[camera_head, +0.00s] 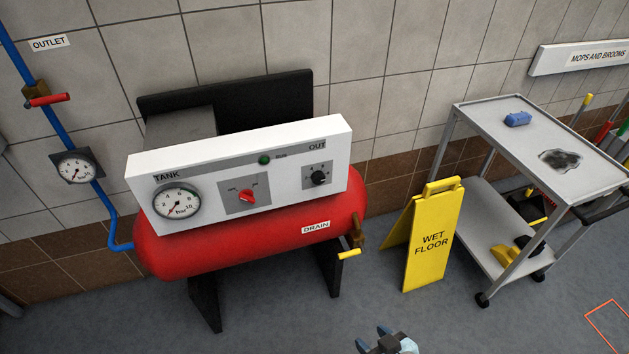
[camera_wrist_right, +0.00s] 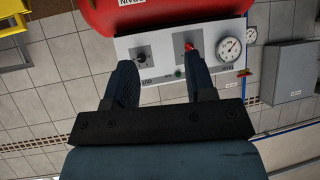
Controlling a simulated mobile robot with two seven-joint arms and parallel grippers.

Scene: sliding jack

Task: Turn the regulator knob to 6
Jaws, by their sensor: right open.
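The regulator knob (camera_head: 318,178) is a small black knob on a grey dial plate, under the word OUT at the right end of the white compressor panel (camera_head: 285,180). Its numbers and pointer are too small to read. It also shows in the right wrist view (camera_wrist_right: 141,58), where the panel appears upside down. My right gripper (camera_head: 385,341) is at the bottom edge of the head view, below and in front of the compressor. In the right wrist view its fingers (camera_wrist_right: 160,72) are apart with nothing between them, well away from the knob. My left gripper is not in view.
A red switch (camera_head: 247,196) and a tank gauge (camera_head: 177,202) share the panel. The red tank (camera_head: 220,240) has a yellow drain lever (camera_head: 349,254). A yellow wet-floor sign (camera_head: 433,240) and grey cart (camera_head: 500,135) stand right. Floor before the tank is clear.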

